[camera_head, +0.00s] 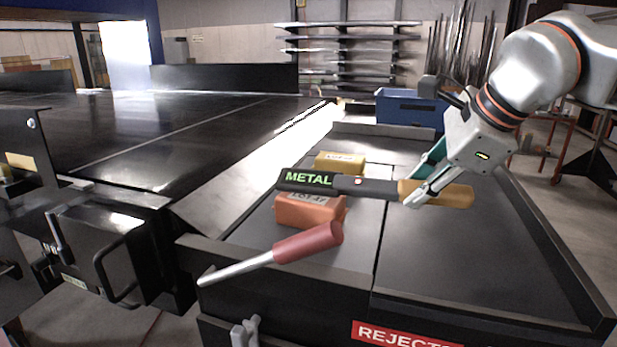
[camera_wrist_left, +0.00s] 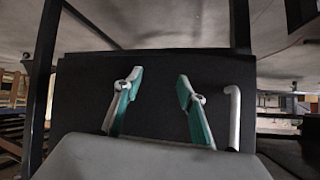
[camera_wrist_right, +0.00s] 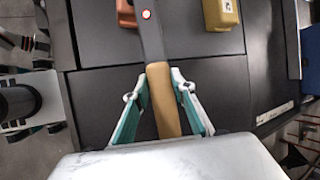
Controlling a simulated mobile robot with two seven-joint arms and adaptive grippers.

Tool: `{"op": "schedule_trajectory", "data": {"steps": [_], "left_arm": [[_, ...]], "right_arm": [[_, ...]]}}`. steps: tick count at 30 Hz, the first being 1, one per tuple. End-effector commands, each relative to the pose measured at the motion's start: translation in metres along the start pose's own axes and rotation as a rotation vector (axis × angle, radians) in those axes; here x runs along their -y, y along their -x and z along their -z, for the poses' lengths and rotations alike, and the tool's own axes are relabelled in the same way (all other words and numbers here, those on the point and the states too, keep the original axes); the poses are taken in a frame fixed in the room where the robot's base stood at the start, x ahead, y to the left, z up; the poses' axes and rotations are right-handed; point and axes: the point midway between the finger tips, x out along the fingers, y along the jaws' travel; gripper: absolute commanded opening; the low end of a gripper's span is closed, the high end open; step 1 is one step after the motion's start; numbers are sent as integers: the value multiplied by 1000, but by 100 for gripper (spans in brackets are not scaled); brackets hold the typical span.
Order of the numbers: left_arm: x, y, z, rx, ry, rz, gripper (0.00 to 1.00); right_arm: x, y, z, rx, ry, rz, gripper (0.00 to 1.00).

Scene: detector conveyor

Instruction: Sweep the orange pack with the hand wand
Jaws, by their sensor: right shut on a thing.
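The hand wand is black with a tan handle (camera_head: 447,193) and a display reading METAL in green (camera_head: 308,178). My right gripper (camera_head: 411,190) is shut on the tan handle, which also shows between its fingers in the right wrist view (camera_wrist_right: 163,100). The wand's head is above and just behind the orange pack (camera_head: 306,211) in the head view; I cannot tell if they touch. The orange pack lies on the dark tray and shows partly in the right wrist view (camera_wrist_right: 126,13). My left gripper (camera_wrist_left: 160,82) is open and empty before a dark panel.
A yellow pack (camera_head: 340,162) lies behind the wand. A red-handled metal tool (camera_head: 308,243) lies in front of the orange pack. The tray has raised edges and a REJECT label (camera_head: 405,334). A blue bin (camera_head: 409,110) stands behind. The tray's right part is clear.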

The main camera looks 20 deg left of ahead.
Motion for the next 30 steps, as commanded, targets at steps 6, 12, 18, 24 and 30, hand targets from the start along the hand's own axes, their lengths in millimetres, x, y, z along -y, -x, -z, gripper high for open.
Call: {"op": "schedule_trajectory", "data": {"steps": [6, 12, 18, 24, 30], "left_arm": [[3, 8, 18, -10, -2, 3, 40], [6, 16, 33, -17, -3, 5, 40], [8, 24, 46, -19, -4, 5, 40], [8, 25, 48, -20, -4, 5, 40], [8, 24, 47, -19, -4, 5, 40]], "right_arm": [[10, 18, -8, 2, 1, 4, 0], [17, 33, -15, 2, 2, 4, 0], [25, 47, -21, 2, 0, 4, 0], [27, 50, -22, 1, 0, 2, 0], [26, 49, -22, 1, 0, 2, 0]]}}
